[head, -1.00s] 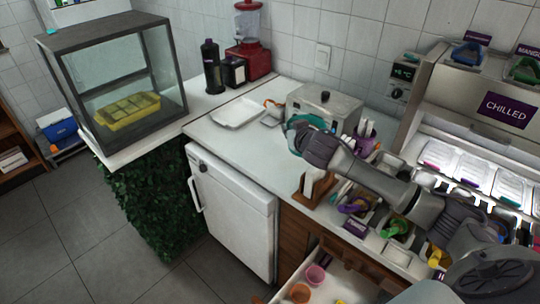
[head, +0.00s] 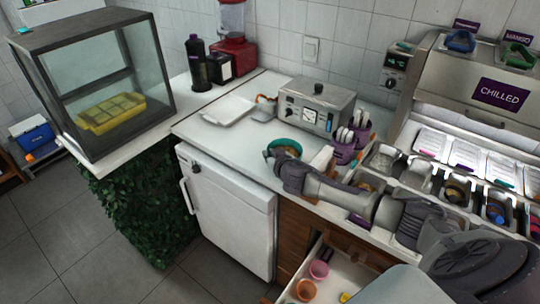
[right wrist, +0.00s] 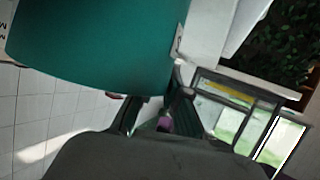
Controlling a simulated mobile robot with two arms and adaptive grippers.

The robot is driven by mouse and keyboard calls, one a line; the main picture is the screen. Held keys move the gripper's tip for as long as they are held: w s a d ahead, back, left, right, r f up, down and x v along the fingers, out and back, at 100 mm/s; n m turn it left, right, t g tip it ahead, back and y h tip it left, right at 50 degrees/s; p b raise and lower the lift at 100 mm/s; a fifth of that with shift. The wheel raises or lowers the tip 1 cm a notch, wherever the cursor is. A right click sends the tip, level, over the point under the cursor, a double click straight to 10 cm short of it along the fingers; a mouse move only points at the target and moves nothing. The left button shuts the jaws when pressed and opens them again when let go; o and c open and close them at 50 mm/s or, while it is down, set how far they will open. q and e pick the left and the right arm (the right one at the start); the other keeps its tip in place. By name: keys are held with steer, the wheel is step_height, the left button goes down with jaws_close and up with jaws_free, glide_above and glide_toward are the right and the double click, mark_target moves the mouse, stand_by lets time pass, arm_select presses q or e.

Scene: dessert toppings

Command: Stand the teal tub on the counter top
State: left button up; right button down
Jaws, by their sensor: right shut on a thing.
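The teal tub (head: 285,142) is at the end of my right arm in the head view, over the counter top in front of the steel machine. My right gripper (head: 273,153) is shut on it. The tub looks roughly upright; I cannot tell whether its base touches the counter. In the right wrist view the tub's teal wall (right wrist: 100,40) fills the upper left, beyond my right gripper's fingers (right wrist: 160,112). The white counter top (head: 230,150) is bare left of the tub. My left gripper is not in view.
The steel machine (head: 316,106) stands behind the tub, with purple holders (head: 343,153) to its right. A white tray (head: 228,111) lies at the back left. Topping bins (head: 417,174) line the right side. An open drawer (head: 345,275) with small cups (head: 318,270) is below.

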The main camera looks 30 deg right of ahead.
steer(key=shift+f, duration=0.2)
steer(key=c, duration=1.2)
jaws_free()
steer(key=shift+r, duration=0.15)
steer(key=shift+s+a, duration=0.1)
steer(key=shift+s, duration=0.35)
steer(key=b+v, duration=0.1)
steer(key=v, duration=1)
